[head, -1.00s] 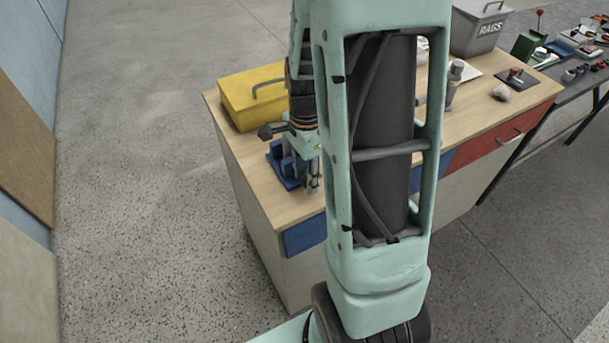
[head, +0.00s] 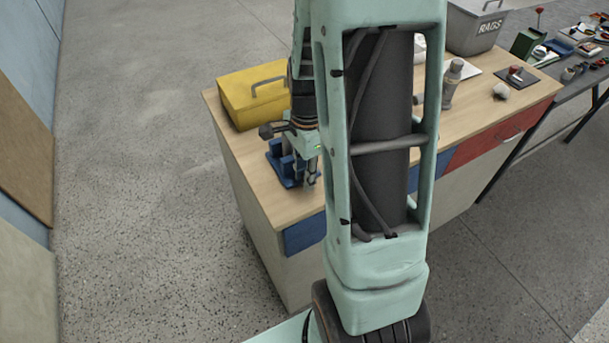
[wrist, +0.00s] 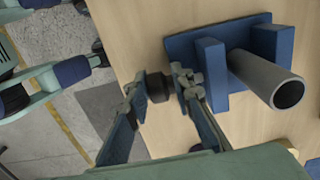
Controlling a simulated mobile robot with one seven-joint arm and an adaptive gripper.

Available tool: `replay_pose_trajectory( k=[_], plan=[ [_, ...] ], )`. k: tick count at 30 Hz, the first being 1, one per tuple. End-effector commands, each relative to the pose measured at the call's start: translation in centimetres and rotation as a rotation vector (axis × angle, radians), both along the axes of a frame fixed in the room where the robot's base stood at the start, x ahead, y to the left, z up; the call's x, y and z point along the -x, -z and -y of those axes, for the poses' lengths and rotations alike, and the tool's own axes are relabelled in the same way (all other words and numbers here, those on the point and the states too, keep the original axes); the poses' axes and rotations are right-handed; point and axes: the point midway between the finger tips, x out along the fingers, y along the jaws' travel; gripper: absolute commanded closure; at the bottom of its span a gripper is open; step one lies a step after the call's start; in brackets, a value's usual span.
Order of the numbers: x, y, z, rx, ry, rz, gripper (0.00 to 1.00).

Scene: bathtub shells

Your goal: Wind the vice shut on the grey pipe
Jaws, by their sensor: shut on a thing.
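The blue vice (wrist: 212,68) stands on the wooden bench top, and it also shows in the head view (head: 284,172), partly hidden by my arm. The grey pipe (wrist: 262,75) sits between its blue jaws in the wrist view, its open end pointing toward the camera. I cannot tell whether both jaws touch it. My gripper (wrist: 160,88) has its fingers on either side of a dark round knob (wrist: 158,86) beside the vice and is shut on it. In the head view my gripper (head: 311,178) points down at the vice's right side.
A yellow toolbox (head: 250,97) stands just behind the vice on the bench (head: 255,190). A grey rags bin (head: 476,27), a bottle (head: 453,80) and small items stand farther right. Open floor lies left of the bench.

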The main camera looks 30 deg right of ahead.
Motion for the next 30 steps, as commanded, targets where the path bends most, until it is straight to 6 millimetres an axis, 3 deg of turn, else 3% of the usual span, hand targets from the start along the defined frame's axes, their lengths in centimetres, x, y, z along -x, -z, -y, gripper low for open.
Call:
replay_pose_trajectory(
  k=[1, 11, 30],
  plan=[
    [0.7, 0.2, 0.1, -0.018, 0.008, -0.017, 1.00],
    [0.7, 0.3, 0.5, -0.219, 0.013, -0.023, 1.00],
    [0.8, 0.4, 1.5, -0.825, 0.007, -0.047, 1.00]
  ],
)
